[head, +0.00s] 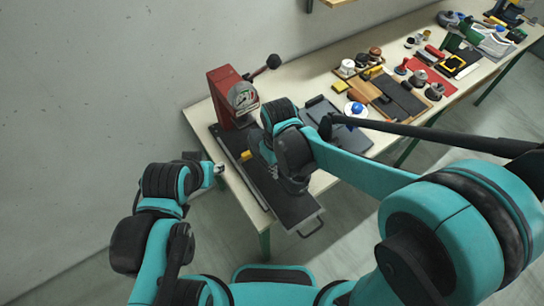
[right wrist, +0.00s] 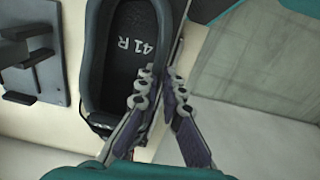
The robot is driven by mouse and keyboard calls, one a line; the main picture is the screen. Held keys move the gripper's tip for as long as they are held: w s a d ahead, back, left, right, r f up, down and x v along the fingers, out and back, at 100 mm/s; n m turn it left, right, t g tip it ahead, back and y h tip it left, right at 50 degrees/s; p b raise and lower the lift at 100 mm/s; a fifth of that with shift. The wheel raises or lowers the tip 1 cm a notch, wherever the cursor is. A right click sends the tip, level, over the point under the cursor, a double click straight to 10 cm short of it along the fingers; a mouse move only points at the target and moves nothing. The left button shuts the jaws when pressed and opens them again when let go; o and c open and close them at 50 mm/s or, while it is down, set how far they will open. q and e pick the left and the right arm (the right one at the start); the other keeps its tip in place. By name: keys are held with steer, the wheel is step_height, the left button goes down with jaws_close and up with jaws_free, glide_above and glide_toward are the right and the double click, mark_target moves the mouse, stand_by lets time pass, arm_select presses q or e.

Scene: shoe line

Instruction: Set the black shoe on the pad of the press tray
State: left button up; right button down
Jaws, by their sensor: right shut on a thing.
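The black shoe (right wrist: 125,60) is in the right wrist view, seen from above into its opening, with "41 R" on the insole. My right gripper (right wrist: 163,90) is shut on the shoe's right-hand side wall, one finger inside and one outside. In the head view my right arm hides the shoe and most of that gripper. The press tray (head: 299,209) is a long dark slide with a handle at the table's front edge; my right arm covers part of it, and I cannot make out its pad. My left gripper (head: 213,168) is by the table's left edge, its jaws unclear.
The red press (head: 228,95) with a gauge and a black-knobbed lever stands behind the tray. A grey board (head: 350,132) with black brackets lies right of my right wrist. Farther right are a wooden tray (head: 363,83), a red mat (head: 437,78) and several small tools.

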steer(key=shift+s+d+f+b, duration=0.1)
steer(key=shift+d+f+b, duration=0.05)
steer(key=shift+f+b, duration=0.45)
step_height(320, 180, down, 11)
steer(key=b, duration=0.8)
steer(key=shift+r, duration=0.15)
steer(key=shift+f+b, duration=0.45)
steer(key=shift+b, duration=0.1)
steer(key=c, duration=1.6)
jaws_free()
steer(key=shift+r, duration=0.1)
step_height(320, 180, up, 12)
steer(key=shift+f, duration=0.1)
steer(key=d+m+t+b, duration=0.1)
steer(key=d, duration=0.2)
steer(key=s+d+f+m+t+b, duration=0.1)
steer(key=d, duration=0.1)
steer(key=d+m+t+b, duration=0.1)
steer(key=d, duration=0.2)
steer(key=shift+s+d+f+y, duration=0.35)
steer(key=shift+f+y, duration=0.05)
steer(key=s+d+f+m+t+b, duration=0.1)
steer(key=d+f+m+t, duration=0.1)
steer(key=d, duration=0.2)
steer(key=s+d+f+m+t+b, duration=0.1)
steer(key=s+d+m+t, duration=0.1)
steer(key=d, duration=0.3)
steer(key=shift+s+f+m+h+b, duration=0.25)
steer(key=shift+f+m+h+b, duration=0.1)
steer(key=shift+f+m+h, duration=0.05)
